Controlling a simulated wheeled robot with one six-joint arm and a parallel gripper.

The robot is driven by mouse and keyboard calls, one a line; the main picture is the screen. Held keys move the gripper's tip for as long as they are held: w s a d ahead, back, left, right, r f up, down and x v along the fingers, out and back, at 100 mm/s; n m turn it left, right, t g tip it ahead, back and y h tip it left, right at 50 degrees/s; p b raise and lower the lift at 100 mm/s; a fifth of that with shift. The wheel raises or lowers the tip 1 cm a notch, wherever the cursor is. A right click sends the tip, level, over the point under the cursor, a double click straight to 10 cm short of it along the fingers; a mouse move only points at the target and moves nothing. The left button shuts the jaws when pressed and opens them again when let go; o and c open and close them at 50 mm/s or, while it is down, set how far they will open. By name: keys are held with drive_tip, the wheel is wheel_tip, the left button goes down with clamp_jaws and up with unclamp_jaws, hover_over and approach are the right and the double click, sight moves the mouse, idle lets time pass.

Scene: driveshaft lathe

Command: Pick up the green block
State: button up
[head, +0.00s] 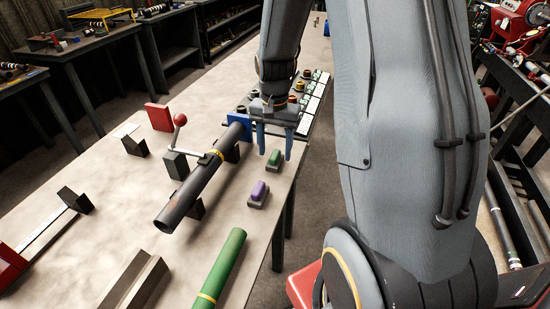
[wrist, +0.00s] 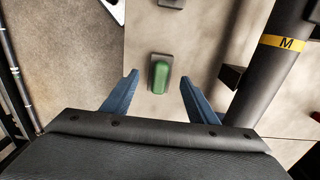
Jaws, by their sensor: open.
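The green block (head: 274,158) sits on a small grey base on the table, near its right edge. In the wrist view the green block (wrist: 160,76) lies ahead of the fingertips, roughly centred between them. My gripper (head: 274,150) is open and empty, with its two blue fingers pointing down above the table close to the block. In the wrist view my gripper (wrist: 158,80) has its fingers spread on either side, apart from the block. I cannot tell the exact height of the fingertips above it.
A dark shaft (head: 200,182) with a yellow band lies left of the gripper on supports. A purple block (head: 259,190) stands nearer the front, beside a green tube (head: 222,268). A red-knobbed lever (head: 180,120) is further left. The table's right edge is close by.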

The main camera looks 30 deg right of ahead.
sight(275, 154)
drive_tip(key=shift+f, duration=1.35)
drive_tip(key=c, duration=1.3)
wheel_tip(275, 154, up, 10)
drive_tip(key=shift+r+b, duration=0.1)
drive_tip(key=shift+b, duration=0.7)
